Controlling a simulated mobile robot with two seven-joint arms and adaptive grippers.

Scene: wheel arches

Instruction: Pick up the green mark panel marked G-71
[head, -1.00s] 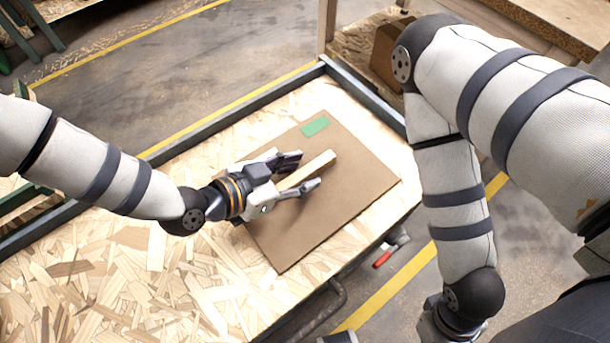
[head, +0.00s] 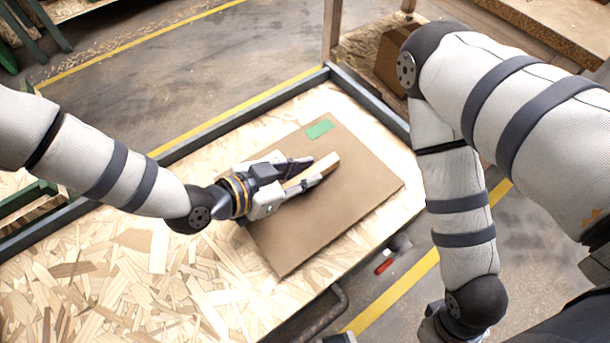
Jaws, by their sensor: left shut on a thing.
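A brown panel (head: 350,195) with a green mark (head: 320,129) near its far edge lies on a chipboard-topped table. No lettering on the mark can be read. The panel looks flat on the table. My right arm hangs at the right, and its gripper fingers are not in view.
The table (head: 120,275) has a raised dark metal rim (head: 245,122) on its far side. A red-handled clamp (head: 384,267) sits by its near right edge. A brown box (head: 390,62) stands beyond the far right corner. The chipboard left of the panel is clear.

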